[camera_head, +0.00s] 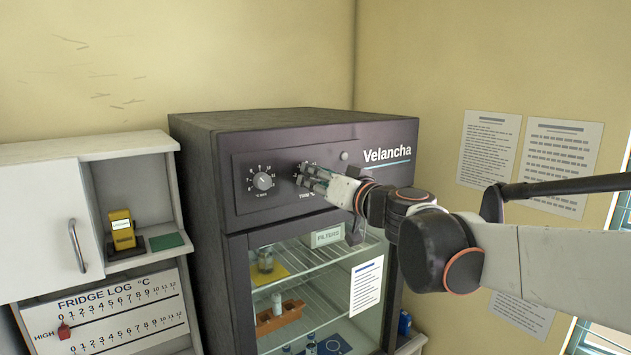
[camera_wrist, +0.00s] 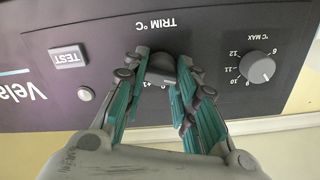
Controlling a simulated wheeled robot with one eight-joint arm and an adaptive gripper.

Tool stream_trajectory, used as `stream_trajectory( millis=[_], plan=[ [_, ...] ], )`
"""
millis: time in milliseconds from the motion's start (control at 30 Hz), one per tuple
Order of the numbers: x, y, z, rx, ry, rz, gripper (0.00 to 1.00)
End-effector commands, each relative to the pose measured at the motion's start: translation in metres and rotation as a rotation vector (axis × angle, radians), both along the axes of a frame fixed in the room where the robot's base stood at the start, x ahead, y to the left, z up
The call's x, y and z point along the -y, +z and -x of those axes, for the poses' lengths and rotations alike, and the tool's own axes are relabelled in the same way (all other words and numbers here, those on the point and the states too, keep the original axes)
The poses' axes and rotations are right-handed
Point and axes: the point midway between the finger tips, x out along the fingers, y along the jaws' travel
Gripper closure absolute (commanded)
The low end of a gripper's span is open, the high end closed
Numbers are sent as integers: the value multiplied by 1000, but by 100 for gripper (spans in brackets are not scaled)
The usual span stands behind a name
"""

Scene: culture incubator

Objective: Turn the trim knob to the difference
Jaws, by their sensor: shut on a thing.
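The trim knob (camera_wrist: 161,68), a dark knob under the upside-down "TRIM °C" lettering, sits between my gripper's fingers in the wrist view. My gripper (camera_wrist: 164,76) is shut on it, with a teal-padded finger on either side. A "+1" mark shows beside the knob; the fingers cover much of its scale, and I cannot tell its exact setting. In the head view my gripper (camera_head: 312,180) reaches the incubator's front panel from the right and mostly hides the knob. The fridge log board (camera_head: 135,332) at lower left carries a red marker (camera_head: 64,331) near the low end of its HIGH row.
A grey °C MAX knob (camera_head: 263,181) sits left of my gripper on the incubator (camera_head: 290,118). A TEST button (camera_wrist: 69,57) and small round button (camera_wrist: 85,94) are also on the panel. A yellow device (camera_head: 122,230) stands on the left shelf. The glass door below is closed.

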Motion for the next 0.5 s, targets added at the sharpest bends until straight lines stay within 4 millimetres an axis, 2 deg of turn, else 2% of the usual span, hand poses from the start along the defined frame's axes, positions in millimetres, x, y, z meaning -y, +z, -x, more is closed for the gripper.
stream_trajectory(
  millis=[500],
  plan=[
    [1,-2,-1,-267,0,-395,97]
  ],
)
